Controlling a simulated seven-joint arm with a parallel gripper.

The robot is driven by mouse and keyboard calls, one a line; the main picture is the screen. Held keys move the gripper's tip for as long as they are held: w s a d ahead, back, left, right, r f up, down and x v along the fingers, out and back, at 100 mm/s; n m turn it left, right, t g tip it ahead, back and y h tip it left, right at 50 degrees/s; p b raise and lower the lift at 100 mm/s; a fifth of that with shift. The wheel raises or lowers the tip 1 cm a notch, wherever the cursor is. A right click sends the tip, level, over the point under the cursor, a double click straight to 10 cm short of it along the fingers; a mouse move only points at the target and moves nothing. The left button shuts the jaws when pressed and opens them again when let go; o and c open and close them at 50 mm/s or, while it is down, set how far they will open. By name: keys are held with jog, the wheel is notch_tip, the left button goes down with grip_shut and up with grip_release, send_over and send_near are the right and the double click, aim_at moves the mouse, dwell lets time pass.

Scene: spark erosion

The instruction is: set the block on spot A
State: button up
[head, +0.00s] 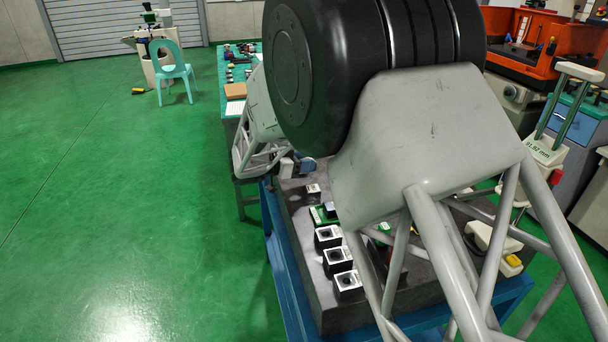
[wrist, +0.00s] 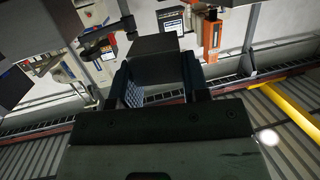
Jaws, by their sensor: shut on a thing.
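In the wrist view my gripper (wrist: 155,72) is shut on a dark grey block (wrist: 153,45), which sits between its two fingers. The block's broad face is plain. In the head view my arm covers much of the granite-like table (head: 312,308), and I cannot make out the held block there. Spot A cannot be identified in either view; no letter A is legible.
Several dark square pieces with pale tops (head: 338,258) stand in a row on the table. A green item (head: 318,215) lies behind them. A teal bench (head: 232,108) with small things is farther back. A turquoise chair (head: 172,68) stands on open green floor (head: 110,210).

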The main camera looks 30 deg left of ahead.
aim_at(304, 183)
jog(key=shift+f, duration=2.25)
jog(key=shift+f, duration=0.15)
jog(key=o, duration=1.2)
jog(key=shift+c, duration=0.2)
jog(key=shift+f, duration=0.1)
jog(key=shift+v, duration=3.95)
jog(key=shift+d, duration=0.15)
jog(key=shift+d+r, duration=0.1)
jog(key=shift+r, duration=0.1)
